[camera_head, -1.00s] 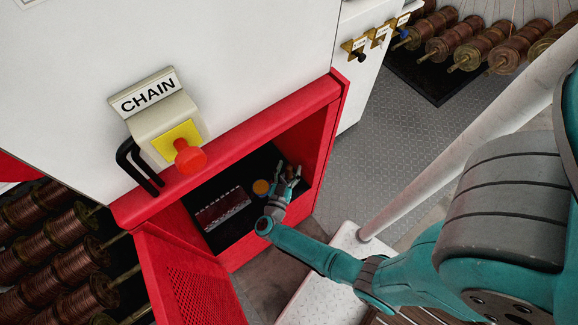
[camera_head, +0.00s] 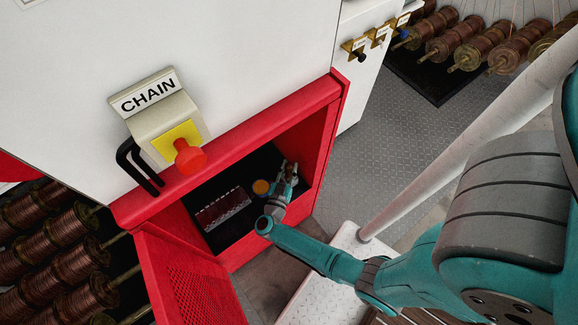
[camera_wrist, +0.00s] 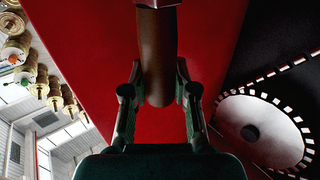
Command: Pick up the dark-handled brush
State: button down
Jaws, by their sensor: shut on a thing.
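The brush's far end is out of the picture. In the head view my gripper (camera_head: 290,172) is inside the open red compartment (camera_head: 318,150), near its right wall. The brush is too small and too covered by the fingers to make out clearly there.
An orange round thing (camera_head: 261,187) and a dark red block (camera_head: 222,210) lie left of my gripper on the compartment's dark floor. A pale notched disc (camera_wrist: 258,130) shows in the wrist view. The red mesh door (camera_head: 190,285) hangs open. A pale rail (camera_head: 465,160) runs near my arm.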

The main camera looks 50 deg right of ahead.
jog(key=shift+r, duration=4.65)
